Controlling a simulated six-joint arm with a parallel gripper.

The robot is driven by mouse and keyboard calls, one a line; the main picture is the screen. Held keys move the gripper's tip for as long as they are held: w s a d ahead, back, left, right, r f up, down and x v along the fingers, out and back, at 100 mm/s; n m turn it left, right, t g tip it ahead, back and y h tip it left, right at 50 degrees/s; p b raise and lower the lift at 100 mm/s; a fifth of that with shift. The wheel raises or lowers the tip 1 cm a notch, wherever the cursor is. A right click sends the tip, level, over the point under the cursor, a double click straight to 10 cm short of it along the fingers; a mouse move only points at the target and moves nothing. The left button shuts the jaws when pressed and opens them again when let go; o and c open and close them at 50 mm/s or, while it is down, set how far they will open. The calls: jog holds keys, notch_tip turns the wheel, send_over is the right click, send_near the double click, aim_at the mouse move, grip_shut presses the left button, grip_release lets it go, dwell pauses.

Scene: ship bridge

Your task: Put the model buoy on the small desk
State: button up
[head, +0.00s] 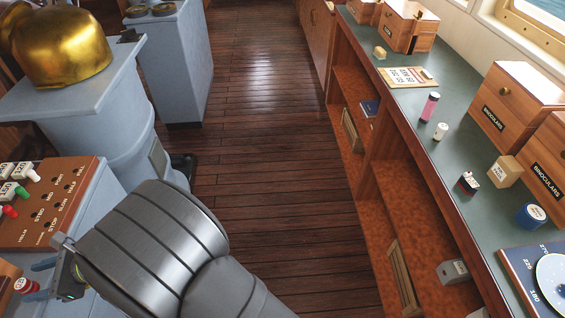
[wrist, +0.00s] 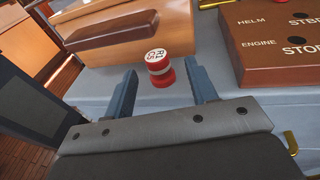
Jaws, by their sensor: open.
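The model buoy looks to be the small red-and-white round piece with a lettered white top (wrist: 157,69). It stands upright on a blue-grey surface (wrist: 95,82) and also shows at the lower left of the head view (head: 26,286). My gripper (wrist: 163,88) is open. Its two blue fingers are spread with the buoy just beyond and between their tips in the wrist view, and nothing is held. In the head view my gripper (head: 42,279) is partly hidden by my arm. I cannot tell which surface is the small desk.
A brown control panel (head: 50,205) and a wooden box (wrist: 130,30) stand close to the buoy. A brass-domed pedestal (head: 62,48) is behind. The green counter (head: 405,108) at right holds binocular boxes (head: 512,100), a clipboard (head: 408,77) and small items. Wooden floor lies between.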

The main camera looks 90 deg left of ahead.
aim_at(28, 283)
jog(key=x, duration=0.4)
jog(key=shift+d+r, duration=0.15)
jog(key=c, duration=1.1)
jog(key=shift+r, duration=0.1)
